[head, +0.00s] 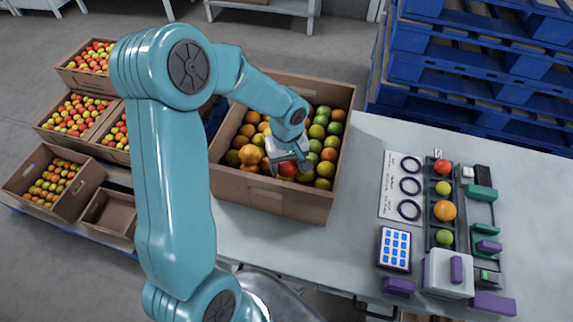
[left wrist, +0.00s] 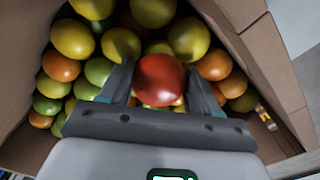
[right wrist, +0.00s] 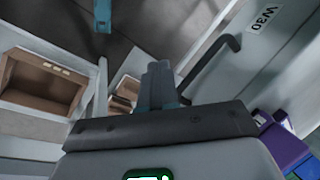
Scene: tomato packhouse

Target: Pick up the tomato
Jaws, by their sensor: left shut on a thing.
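A red tomato (left wrist: 160,80) sits between the two fingers of my left gripper (head: 289,168), which is shut on it. The same tomato (head: 288,169) shows partly in the head view, below the gripper and inside the large cardboard box (head: 270,195). Green, yellow and orange tomatoes lie close around and beneath it in the box. I cannot tell whether the held tomato is clear of them. My right gripper (right wrist: 159,85) shows in the right wrist view with its fingers together and nothing between them.
The box stands on a pale table (head: 355,200). To its right are a card with rings (head: 402,186), a dark tray (head: 433,200) with several tomatoes, a keypad (head: 394,249) and a white device (head: 447,274). Tomato crates (head: 45,187) stand left; blue pallets (head: 470,75) stand behind.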

